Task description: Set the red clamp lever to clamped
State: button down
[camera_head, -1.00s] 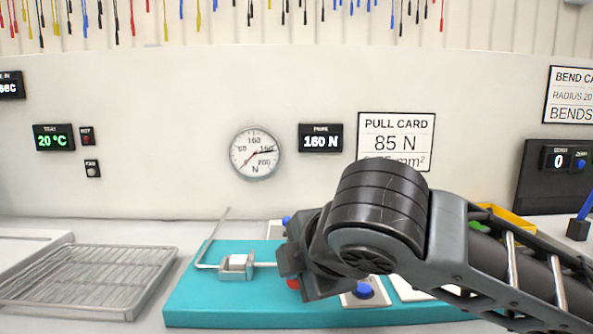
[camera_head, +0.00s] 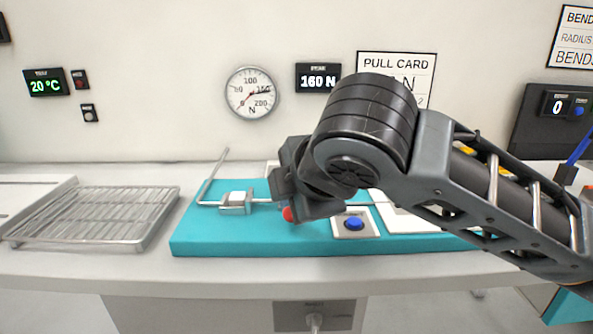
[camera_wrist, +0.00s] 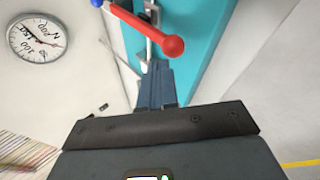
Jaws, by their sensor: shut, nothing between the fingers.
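The red clamp lever (camera_wrist: 145,28) shows in the wrist view as a red rod ending in a red ball knob (camera_wrist: 173,47). My gripper (camera_wrist: 157,68) is shut and empty, with its fingertips close beside the knob. I cannot tell whether they touch it. In the head view only a small red part (camera_head: 288,214) of the lever shows below my dark wrist, which hides the rest. The lever sits at the teal fixture board (camera_head: 215,236). Its clamp setting cannot be read from these views.
A metal bracket (camera_head: 236,203) with a thin rod stands left of my wrist, and a blue button (camera_head: 354,223) lies to its right. A wire rack (camera_head: 95,215) is at the left. The gauge (camera_head: 250,93) and the 160 N display (camera_head: 318,77) are on the wall.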

jog(key=p+v, duration=0.1)
jog(key=v, duration=1)
jog(key=shift+a+r, duration=0.15)
jog(key=shift+r, duration=0.25)
jog(key=shift+s, duration=0.15)
